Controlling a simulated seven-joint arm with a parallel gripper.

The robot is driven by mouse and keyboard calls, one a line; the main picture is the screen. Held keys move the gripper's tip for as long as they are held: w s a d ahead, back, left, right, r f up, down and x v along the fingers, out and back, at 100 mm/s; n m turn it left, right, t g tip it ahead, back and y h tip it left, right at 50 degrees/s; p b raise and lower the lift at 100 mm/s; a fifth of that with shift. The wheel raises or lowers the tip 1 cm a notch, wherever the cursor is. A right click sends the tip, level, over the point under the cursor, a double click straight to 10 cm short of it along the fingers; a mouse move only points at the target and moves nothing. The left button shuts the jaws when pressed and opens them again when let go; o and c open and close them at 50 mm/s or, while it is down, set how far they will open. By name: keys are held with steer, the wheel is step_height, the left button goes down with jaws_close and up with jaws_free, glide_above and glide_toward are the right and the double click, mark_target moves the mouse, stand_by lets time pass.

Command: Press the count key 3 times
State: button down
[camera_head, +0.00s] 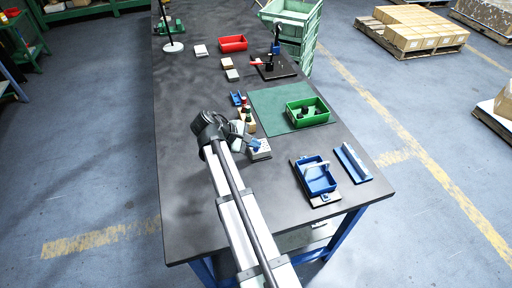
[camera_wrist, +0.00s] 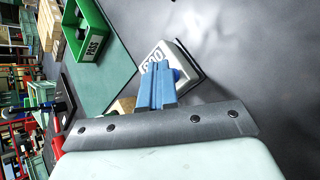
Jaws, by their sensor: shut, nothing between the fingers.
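A small white counter box (camera_head: 262,153) stands on the dark bench, left of the blue tray. In the wrist view the counter box (camera_wrist: 185,59) shows a display with dark digits that I cannot read for certain. A blue part, perhaps the count key (camera_wrist: 178,75), shows beside my fingers on the box. My gripper (camera_head: 255,144) is at the counter box with its blue fingers together and nothing between them. In the wrist view my gripper (camera_wrist: 157,66) covers part of the box. I cannot tell whether the fingertips touch the key.
A green bin (camera_head: 307,111) with dark parts stands on a green mat (camera_head: 268,104). A blue tray (camera_head: 316,176) and a blue angled part (camera_head: 352,163) lie to the right. Small bottles stand beside my wrist. A red tray (camera_head: 232,43) is farther back. The bench's left side is clear.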

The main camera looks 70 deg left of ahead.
mark_target(254, 150)
steer(key=shift+r, duration=0.15)
stand_by(0.3)
steer(key=shift+r, duration=0.75)
step_height(254, 150, up, 5)
stand_by(0.5)
stand_by(0.8)
